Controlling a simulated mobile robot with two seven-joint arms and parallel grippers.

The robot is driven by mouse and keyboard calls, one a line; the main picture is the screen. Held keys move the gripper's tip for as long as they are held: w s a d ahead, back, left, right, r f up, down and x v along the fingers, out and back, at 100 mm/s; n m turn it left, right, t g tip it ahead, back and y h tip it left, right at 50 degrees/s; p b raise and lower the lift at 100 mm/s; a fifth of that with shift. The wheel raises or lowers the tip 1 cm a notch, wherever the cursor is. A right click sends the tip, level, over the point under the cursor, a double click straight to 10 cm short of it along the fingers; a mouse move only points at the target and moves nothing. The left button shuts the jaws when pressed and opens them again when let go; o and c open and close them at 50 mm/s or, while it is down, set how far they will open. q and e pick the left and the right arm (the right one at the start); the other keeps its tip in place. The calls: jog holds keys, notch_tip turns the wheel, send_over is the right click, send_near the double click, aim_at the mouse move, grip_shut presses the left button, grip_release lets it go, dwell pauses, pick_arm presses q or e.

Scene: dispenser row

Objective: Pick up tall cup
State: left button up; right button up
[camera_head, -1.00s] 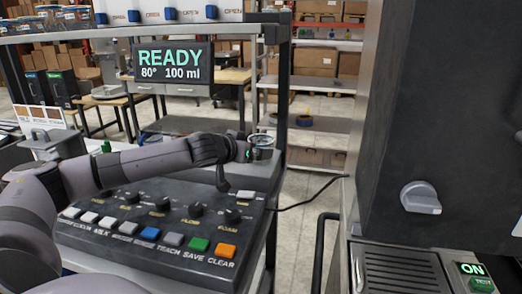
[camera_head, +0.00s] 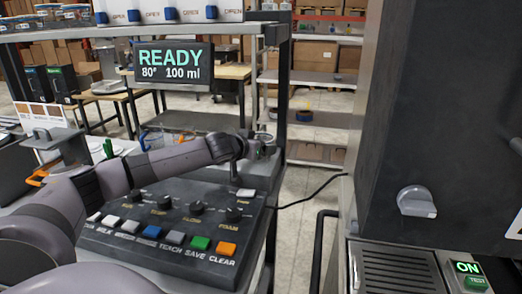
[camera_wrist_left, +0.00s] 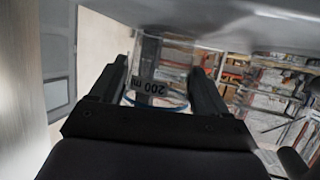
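A clear cup (camera_wrist_left: 160,60) marked "200 ml" with blue lines stands between the fingers of my left gripper (camera_wrist_left: 160,68) in the left wrist view. The fingers are apart, one on each side of the cup. I cannot tell whether they press on it. In the head view my left gripper (camera_head: 262,147) is at the far end of my left arm, beside the dark shelf post. A small clear rim (camera_head: 265,137) shows there; the rest is hidden by the gripper. My right gripper is not in view.
The button panel (camera_head: 160,232) lies below my left arm. The READY display (camera_head: 172,67) hangs above it. A dark post (camera_head: 284,90) stands just right of the gripper. Clear blue-edged containers (camera_head: 160,138) sit behind the arm. A dark machine (camera_head: 420,120) fills the right.

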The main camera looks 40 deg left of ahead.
pick_arm(q)
jog(key=c, duration=0.4)
jog(key=shift+r, duration=0.1)
